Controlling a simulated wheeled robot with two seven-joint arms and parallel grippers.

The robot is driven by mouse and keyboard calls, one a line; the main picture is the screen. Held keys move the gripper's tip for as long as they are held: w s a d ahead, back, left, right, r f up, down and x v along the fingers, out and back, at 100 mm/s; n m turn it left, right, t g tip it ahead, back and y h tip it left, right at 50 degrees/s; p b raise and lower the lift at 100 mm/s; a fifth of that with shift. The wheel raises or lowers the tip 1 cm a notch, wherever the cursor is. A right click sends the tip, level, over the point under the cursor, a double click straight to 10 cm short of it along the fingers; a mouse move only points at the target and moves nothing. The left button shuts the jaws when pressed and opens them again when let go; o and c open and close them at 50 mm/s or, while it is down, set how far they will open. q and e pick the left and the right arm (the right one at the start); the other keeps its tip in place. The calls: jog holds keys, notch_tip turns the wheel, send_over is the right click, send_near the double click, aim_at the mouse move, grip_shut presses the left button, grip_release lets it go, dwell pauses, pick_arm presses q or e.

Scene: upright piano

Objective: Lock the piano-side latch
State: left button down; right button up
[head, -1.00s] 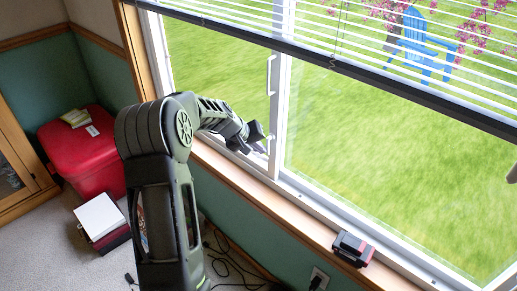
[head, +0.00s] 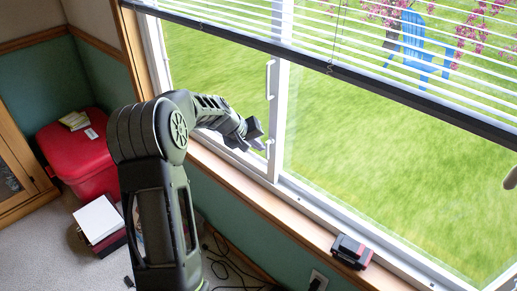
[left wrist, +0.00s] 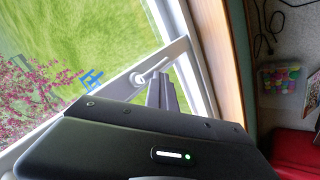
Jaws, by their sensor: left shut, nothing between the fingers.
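The window (head: 276,110) has a white middle post. A small white latch (head: 268,143) sits low on this post, and a longer white handle (head: 270,80) is higher up. My left gripper (head: 256,133) is shut and empty, with its fingertips close beside the low latch. In the left wrist view, the latch (left wrist: 151,71) shows as a white lever on the pale frame, just past the dark fingers (left wrist: 163,92). I cannot tell whether the fingers touch it.
A wooden sill (head: 250,197) runs below the window, with a black and red object (head: 351,251) on it. Blinds (head: 330,45) hang across the upper window. A red bin (head: 77,150) and cables (head: 232,262) are on the floor side.

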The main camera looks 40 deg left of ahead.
pick_arm(q)
jog(key=v, duration=0.6)
jog(key=shift+s, duration=0.45)
jog(key=shift+a, duration=0.15)
jog(key=d+f+y, duration=0.2)
jog(key=d+f, duration=0.1)
jog(key=f, duration=0.8)
jog(key=s+d+f+m+g+h+p, duration=0.15)
jog(key=s+d+f, duration=0.25)
jog(key=d+f, duration=0.8)
jog(key=s+d+f+m+g+h+p, duration=0.1)
jog(key=s+d+f+m+g, duration=0.1)
jog(key=s+d, duration=0.9)
jog(key=s+d+f+m+g+h, duration=0.2)
jog(key=s+d+f+m+g, duration=0.1)
jog(key=s+d, duration=0.9)
jog(key=d+f+m, duration=0.1)
jog(key=d+f, duration=0.1)
jog(key=d, duration=0.2)
jog(key=shift+p, duration=0.4)
